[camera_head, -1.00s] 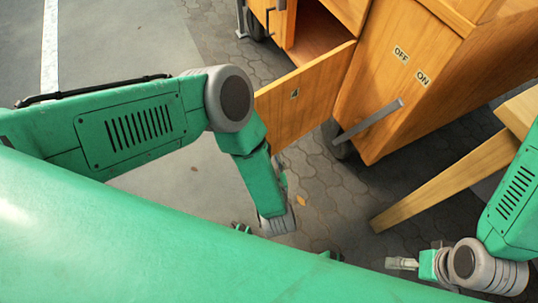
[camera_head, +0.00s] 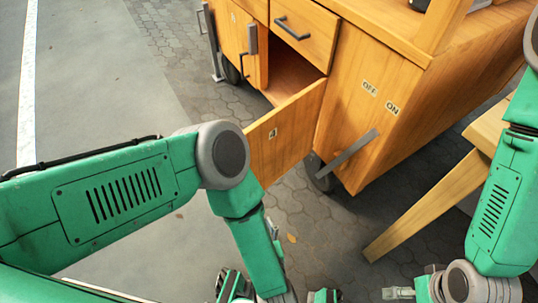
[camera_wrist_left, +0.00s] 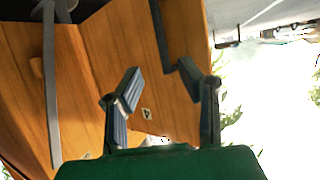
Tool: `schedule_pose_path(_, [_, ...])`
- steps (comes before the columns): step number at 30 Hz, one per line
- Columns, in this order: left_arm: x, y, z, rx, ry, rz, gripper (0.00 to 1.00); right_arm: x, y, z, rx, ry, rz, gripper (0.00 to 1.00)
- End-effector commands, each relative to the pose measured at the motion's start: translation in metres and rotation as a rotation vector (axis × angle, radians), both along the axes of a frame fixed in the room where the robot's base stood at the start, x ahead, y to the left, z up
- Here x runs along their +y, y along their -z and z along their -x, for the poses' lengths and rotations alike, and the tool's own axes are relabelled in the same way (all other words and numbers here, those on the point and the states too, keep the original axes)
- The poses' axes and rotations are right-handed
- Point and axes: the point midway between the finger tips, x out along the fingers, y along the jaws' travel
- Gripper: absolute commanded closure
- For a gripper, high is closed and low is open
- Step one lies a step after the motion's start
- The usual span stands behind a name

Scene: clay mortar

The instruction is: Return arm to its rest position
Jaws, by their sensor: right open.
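My left arm (camera_head: 120,195) comes in from the left in the head view, bends at a grey elbow joint and points down to the bottom edge. Its gripper is hard to make out there. In the left wrist view my left gripper (camera_wrist_left: 160,76) has its two dark fingers spread apart with nothing between them. My right arm (camera_head: 497,205) hangs down at the right edge. My right gripper (camera_head: 400,293) is at the bottom edge, small and partly cut off, open, with nothing seen in it.
A wooden cabinet (camera_head: 350,140) on wheels stands ahead, its door (camera_head: 285,135) open towards my left elbow. A grey lever (camera_head: 347,155) sticks out beside the OFF and ON labels. A wooden leg (camera_head: 425,207) slants near my right arm. Paved floor (camera_head: 125,80) is clear at the left.

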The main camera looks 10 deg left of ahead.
Motion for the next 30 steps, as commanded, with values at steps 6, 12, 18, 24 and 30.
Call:
schedule_pose_path(6, [0.002,-0.001,-0.002,0.005,0.009,0.003,0.67,0.000,-0.002,0.000,0.000,0.000,0.000,0.11])
schedule_pose_path(12, [0.038,-0.024,-0.025,0.171,0.193,0.062,0.67,0.000,-0.030,0.000,0.001,0.000,0.000,0.11])
schedule_pose_path(18, [0.130,-0.088,0.014,0.637,0.386,0.123,0.67,0.000,-0.075,0.000,0.000,0.001,0.000,0.11])
schedule_pose_path(24, [0.185,-0.150,0.089,0.984,0.402,0.171,0.67,0.000,-0.095,0.000,0.000,0.000,0.000,0.11])
schedule_pose_path(30, [0.200,-0.175,0.122,1.109,0.396,0.196,0.67,0.000,-0.099,0.000,0.001,0.000,0.000,0.11])
